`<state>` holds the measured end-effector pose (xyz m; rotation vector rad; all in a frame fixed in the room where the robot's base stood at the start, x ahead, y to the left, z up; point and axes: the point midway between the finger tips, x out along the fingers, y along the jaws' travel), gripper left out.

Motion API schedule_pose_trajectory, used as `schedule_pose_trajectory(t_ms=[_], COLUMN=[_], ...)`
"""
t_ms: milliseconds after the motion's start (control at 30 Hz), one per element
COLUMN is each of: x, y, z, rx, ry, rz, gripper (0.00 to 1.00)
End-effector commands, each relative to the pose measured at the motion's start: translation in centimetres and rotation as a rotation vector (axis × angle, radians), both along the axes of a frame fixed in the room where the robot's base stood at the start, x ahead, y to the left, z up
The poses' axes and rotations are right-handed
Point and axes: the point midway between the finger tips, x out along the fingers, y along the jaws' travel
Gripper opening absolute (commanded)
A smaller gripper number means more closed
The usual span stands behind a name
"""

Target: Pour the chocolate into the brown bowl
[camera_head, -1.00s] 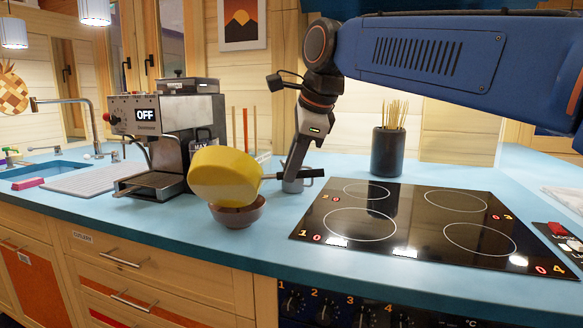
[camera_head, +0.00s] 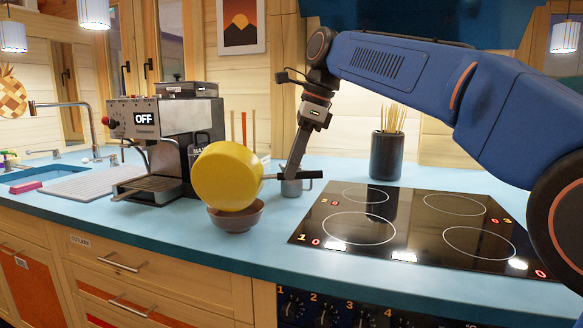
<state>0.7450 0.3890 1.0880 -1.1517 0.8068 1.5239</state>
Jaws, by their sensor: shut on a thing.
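A yellow pot (camera_head: 226,176) is strongly tilted above the brown bowl (camera_head: 236,221), its yellow underside turned toward the camera. My gripper (camera_head: 289,176) is shut on the pot's handle, to the right of the pot. The bowl stands upright on the blue counter, and the pot hides part of its rim and inside. The pot's opening faces away, so I see no chocolate in the pot or the bowl.
A coffee machine (camera_head: 168,140) stands left of the pot. A metal cup (camera_head: 292,187) stands behind the gripper. A black cooktop (camera_head: 400,225) lies to the right, with a dark holder of sticks (camera_head: 387,155) behind it. Blue counter (camera_head: 190,225) is free left of the bowl.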

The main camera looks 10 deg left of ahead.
Motion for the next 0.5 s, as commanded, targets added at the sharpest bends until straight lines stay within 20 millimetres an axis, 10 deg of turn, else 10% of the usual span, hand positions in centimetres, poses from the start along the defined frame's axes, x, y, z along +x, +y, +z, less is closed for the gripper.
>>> schedule_pose_trajectory(t_ms=[500], x=[-0.3], y=[-0.1], z=[3.5], rx=[0.035], ry=[-0.246], rz=[0.001], gripper=[0.00])
